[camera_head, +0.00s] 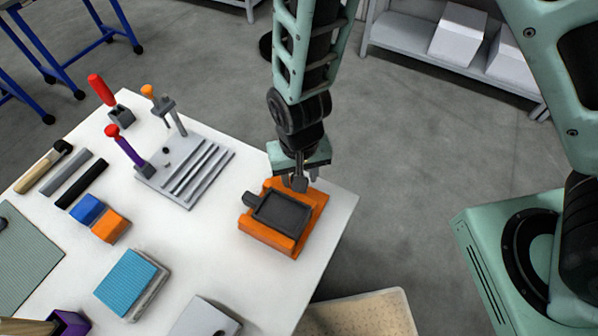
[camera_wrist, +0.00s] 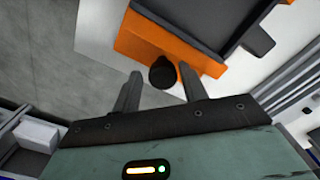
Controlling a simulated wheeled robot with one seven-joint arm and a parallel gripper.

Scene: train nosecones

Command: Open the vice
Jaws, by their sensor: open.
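The vice (camera_head: 287,237) is an orange block with a dark grey plate on top, near the right corner of the white table. It also shows in the wrist view as an orange body (camera_wrist: 150,45) with a dark part beyond it. A round black knob (camera_wrist: 163,73) sticks out of its near side in the wrist view. My gripper (camera_head: 300,182) is at the vice's far edge in the head view. In the wrist view my gripper (camera_wrist: 160,90) is open, with one finger on each side of the knob. I cannot tell whether the fingers touch it.
A grey slotted plate with toggle clamps (camera_head: 185,170) stands left of the vice. Blue and orange blocks (camera_head: 109,226), a turquoise sponge-like block (camera_head: 131,281) and a wooden-handled tool (camera_head: 42,168) lie further left. Bare white table (camera_head: 215,255) lies between them and the vice.

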